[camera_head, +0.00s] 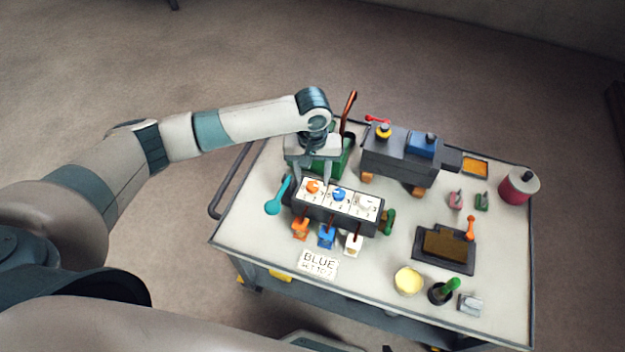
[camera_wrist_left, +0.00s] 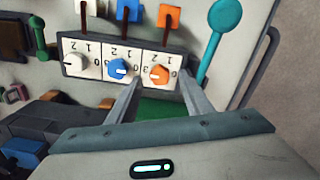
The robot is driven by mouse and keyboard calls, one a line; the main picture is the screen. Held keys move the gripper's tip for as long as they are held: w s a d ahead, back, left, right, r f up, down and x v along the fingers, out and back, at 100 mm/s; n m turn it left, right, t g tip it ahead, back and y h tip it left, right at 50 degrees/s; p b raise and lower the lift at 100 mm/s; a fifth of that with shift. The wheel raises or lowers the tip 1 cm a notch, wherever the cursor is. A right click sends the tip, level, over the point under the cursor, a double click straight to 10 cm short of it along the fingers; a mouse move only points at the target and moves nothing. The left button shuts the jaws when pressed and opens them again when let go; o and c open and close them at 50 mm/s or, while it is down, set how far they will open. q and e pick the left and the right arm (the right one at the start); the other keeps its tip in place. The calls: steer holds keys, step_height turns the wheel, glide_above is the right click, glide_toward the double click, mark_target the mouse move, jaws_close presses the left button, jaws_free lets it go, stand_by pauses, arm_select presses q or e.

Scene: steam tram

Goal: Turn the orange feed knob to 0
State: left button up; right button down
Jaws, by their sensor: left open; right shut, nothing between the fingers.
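The orange feed knob (camera_head: 313,187) sits on the white dial panel at the left end of the grey control box (camera_head: 335,212). In the left wrist view the orange knob (camera_wrist_left: 158,74) shows a white mark lying nearly level across its dial; I cannot tell which number it points to. My left gripper (camera_head: 312,182) is open above the orange knob. In the left wrist view its fingertips (camera_wrist_left: 161,80) stand either side of the knob, with no clear contact. A blue knob (camera_head: 339,195) and a white knob (camera_head: 364,203) sit in the same row. My right gripper is not in view.
A teal lever (camera_head: 278,196) stands close by the box's left end, a green lever (camera_head: 389,220) at its right. Orange, blue and white tags (camera_head: 326,236) hang in front. The grey steam tram (camera_head: 400,158) stands behind.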

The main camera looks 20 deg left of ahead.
mark_target(313, 187)
arm_select(q)
steer(key=shift+f, duration=1.2)
arm_select(e)
steer(key=shift+s+d+f, duration=0.1)
steer(key=shift+s+f, duration=0.05)
steer(key=shift+s, duration=0.2)
steer(key=shift+w, duration=0.1)
arm_select(q)
steer(key=c, duration=1.1)
steer(key=shift+o, duration=0.2)
arm_select(e)
steer(key=shift+w, duration=0.15)
steer(key=shift+r, duration=0.25)
